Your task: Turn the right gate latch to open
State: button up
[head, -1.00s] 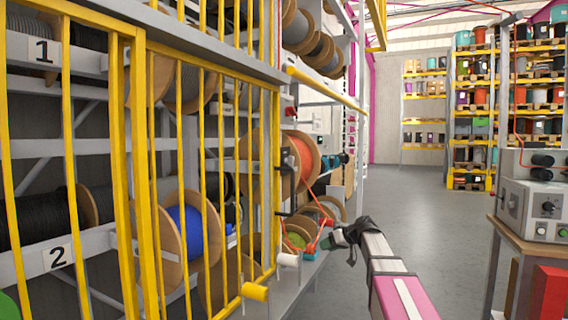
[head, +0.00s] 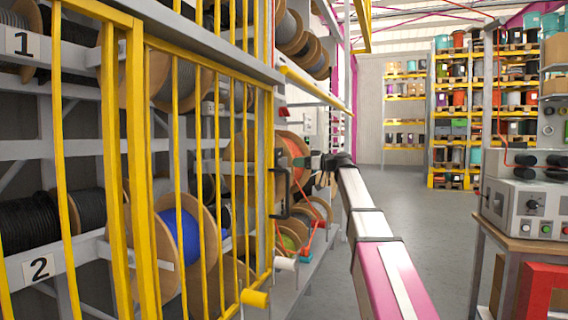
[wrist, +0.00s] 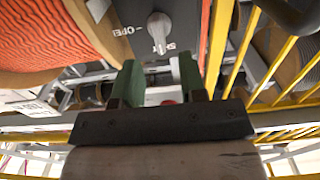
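The latch is a dark box with a silver knob (wrist: 159,28), seen close in the wrist view. Its upside-down lettering reads "OPEN" to the left, with a partly hidden word near the knob's lower end. The knob's narrow end points down toward that second word. In the head view, the dark latch area (head: 282,168) sits at the right edge of the yellow gate (head: 137,170). My gripper (wrist: 158,80) is open, its two green fingers apart and empty, just below the knob in the wrist picture. It also shows in the head view (head: 318,163), right of the latch.
A black handle (wrist: 298,14) and yellow bars stand right of the latch in the wrist view. A reel of orange cable (wrist: 50,35) lies to its left. A bench with a control box (head: 525,208) stands at the right. The aisle floor (head: 400,215) is clear.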

aim_at(285, 161)
jog(key=x, duration=0.6)
jog(key=shift+w+a, duration=0.15)
jog(key=shift+a, duration=0.2)
jog(key=shift+c, duration=0.3)
jog(key=c, duration=0.5)
